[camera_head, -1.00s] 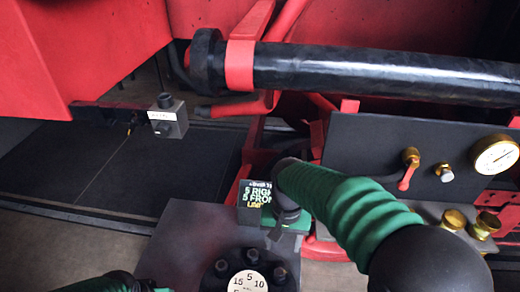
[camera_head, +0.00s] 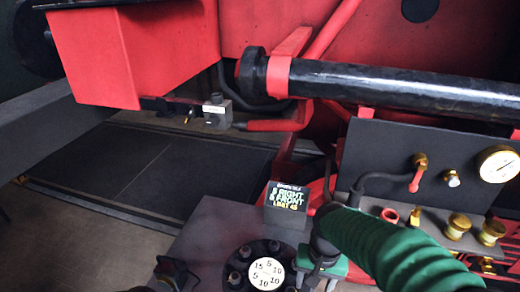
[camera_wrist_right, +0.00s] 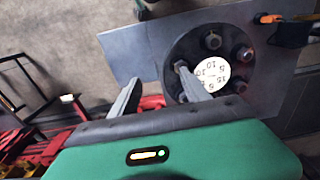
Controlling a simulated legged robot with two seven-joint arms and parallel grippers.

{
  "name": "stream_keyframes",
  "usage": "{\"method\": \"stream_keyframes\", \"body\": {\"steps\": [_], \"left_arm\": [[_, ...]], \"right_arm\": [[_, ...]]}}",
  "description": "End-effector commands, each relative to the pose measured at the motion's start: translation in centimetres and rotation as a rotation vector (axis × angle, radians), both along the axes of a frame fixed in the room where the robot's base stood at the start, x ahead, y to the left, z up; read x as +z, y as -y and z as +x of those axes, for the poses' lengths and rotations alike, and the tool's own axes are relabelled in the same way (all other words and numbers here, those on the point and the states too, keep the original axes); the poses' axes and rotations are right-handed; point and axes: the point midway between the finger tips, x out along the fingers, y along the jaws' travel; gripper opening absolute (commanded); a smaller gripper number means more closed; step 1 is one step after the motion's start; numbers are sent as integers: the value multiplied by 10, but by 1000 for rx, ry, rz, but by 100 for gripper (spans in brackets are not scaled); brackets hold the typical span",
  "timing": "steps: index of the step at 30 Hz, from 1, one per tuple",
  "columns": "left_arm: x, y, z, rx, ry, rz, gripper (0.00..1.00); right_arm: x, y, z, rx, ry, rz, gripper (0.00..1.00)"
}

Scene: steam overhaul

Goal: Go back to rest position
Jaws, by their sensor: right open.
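My right arm comes in from the lower right of the head view. Its gripper (camera_head: 306,284) points down over the grey plate, beside the round dark flange. The right wrist view shows its two grey fingers (camera_wrist_right: 158,84) spread apart with nothing between them. One finger overlaps the flange's edge in that view; I cannot tell whether it touches. I cannot make out my left gripper in the head view.
A grey plate (camera_head: 205,235) carries a flange with a numbered white disc (camera_head: 266,273). A small sign (camera_head: 286,197) stands behind it. A black pipe (camera_head: 400,88), red frame and a panel with a gauge (camera_head: 497,165) lie beyond. Dark floor plates (camera_head: 120,165) are clear at left.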

Motion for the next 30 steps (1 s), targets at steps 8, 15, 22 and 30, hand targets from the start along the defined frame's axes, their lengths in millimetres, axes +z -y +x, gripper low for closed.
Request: {"method": "stream_keyframes", "body": {"steps": [8, 15, 22, 30], "left_arm": [[-8, 0, 0, 0, 0, 0, 36], [-16, 0, 0, 0, 0, 0, 36], [-16, 0, 0, 0, 0, 0, 36], [-16, 0, 0, 0, 0, 0, 36]], "right_arm": [[-34, 31, -32, 94, 76, 2, 55], [-66, 57, -75, 215, 175, -28, 55], [-74, 63, -87, 261, 206, -43, 55], [-74, 63, -87, 259, 204, -43, 55]]}}
